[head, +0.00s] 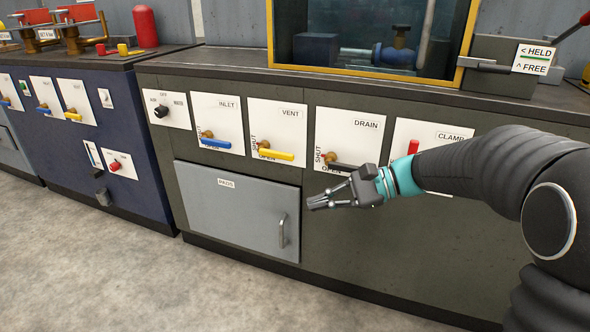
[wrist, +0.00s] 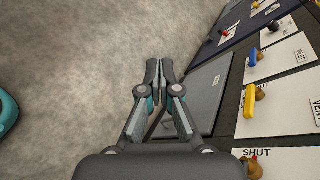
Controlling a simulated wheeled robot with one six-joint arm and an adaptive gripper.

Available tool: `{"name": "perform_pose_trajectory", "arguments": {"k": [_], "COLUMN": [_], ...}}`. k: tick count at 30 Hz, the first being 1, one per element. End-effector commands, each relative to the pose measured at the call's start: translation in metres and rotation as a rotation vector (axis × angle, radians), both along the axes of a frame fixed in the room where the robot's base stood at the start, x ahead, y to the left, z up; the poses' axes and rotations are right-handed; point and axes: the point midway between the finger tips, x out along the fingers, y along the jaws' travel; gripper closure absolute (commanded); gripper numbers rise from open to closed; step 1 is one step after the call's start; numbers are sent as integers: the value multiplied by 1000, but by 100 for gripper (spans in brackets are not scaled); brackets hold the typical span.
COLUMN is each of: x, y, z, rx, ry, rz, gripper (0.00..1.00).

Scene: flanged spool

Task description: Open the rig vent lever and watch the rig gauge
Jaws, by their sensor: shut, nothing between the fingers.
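The vent lever (head: 275,155) is a yellow handle on a brass pivot, on the white VENT plate (head: 290,120). It lies roughly level, pointing right, beside the partly covered word OPEN; SHUT is printed at the plate's left edge. The yellow handle also shows at the right of the wrist view (wrist: 249,101). My gripper (head: 312,203) is shut and empty, in front of the cabinet, below and right of the vent lever, apart from it. In the wrist view its fingertips (wrist: 158,68) are together over the floor side. I see no rig gauge dial.
The blue INLET lever (head: 216,143) is left of the vent; the dark DRAIN lever (head: 345,167) is right, close behind my gripper. A red CLAMP handle (head: 413,147) is partly behind my arm. The PADS door (head: 235,205) has a protruding handle. Floor in front is clear.

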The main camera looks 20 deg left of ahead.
Motion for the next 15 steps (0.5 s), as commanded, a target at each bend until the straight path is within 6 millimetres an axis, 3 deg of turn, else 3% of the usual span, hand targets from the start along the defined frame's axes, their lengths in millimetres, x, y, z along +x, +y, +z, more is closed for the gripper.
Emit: {"name": "perform_pose_trajectory", "arguments": {"k": [6, 11, 15], "x": [64, 107, 145], "y": [44, 66, 77], "z": [-23, -45, -74], "rx": [253, 433, 594], "ry": [247, 403, 529], "rz": [-35, -60, -82], "gripper": [100, 100, 100]}}
